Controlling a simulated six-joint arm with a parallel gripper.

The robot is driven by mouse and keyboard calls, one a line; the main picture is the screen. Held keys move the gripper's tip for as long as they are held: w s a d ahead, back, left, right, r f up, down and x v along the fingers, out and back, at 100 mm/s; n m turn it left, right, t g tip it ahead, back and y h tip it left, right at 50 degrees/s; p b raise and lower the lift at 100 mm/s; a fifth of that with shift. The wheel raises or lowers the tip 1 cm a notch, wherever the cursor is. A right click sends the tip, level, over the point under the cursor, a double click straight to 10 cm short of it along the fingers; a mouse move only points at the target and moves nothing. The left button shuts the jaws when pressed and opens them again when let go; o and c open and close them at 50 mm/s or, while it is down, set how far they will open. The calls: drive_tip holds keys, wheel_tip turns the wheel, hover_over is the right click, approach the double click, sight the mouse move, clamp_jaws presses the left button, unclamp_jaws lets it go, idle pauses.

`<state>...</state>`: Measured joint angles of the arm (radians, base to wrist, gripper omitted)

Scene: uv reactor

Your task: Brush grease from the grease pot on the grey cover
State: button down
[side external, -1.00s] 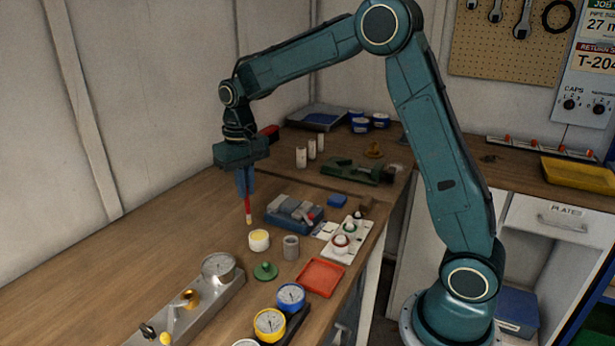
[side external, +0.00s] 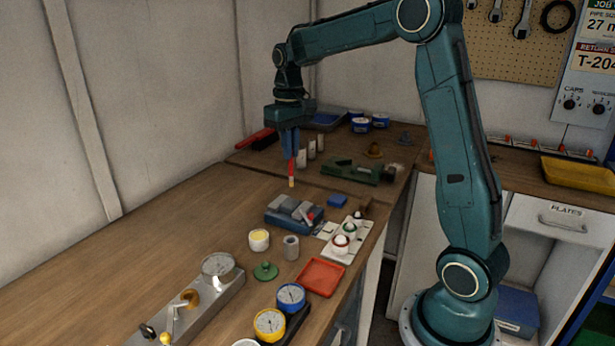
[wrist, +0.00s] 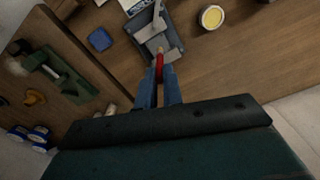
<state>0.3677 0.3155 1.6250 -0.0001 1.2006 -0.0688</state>
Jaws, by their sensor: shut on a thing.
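My gripper (side external: 290,155) is shut on a red-handled brush (side external: 291,172), which points straight down with a pale tip. It hangs behind the blue holder with grey parts (side external: 292,212), and the tip appears clear of everything. In the wrist view my gripper (wrist: 159,88) and the brush (wrist: 159,66) show in front of the blue holder (wrist: 146,30). The grease pot (side external: 259,240), white with yellow grease, stands open on the bench and also shows in the wrist view (wrist: 212,17). I cannot tell for certain which grey part is the cover.
A grey cup (side external: 291,247), a green knobbed lid (side external: 265,271) and a red tray (side external: 320,277) stand near the pot. A green vise (side external: 352,172), white cylinders (side external: 311,148) and a red-handled item (side external: 262,138) lie behind. The bench left of the pot is clear.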

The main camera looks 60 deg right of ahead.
sight(291, 181)
drive_tip(key=shift+f, duration=2.3)
drive_tip(key=shift+f, duration=0.6)
drive_tip(key=shift+d, duration=1.05)
idle(1.1)
drive_tip(key=shift+w, duration=1.1)
idle(1.3)
drive_tip(key=shift+a, duration=0.4)
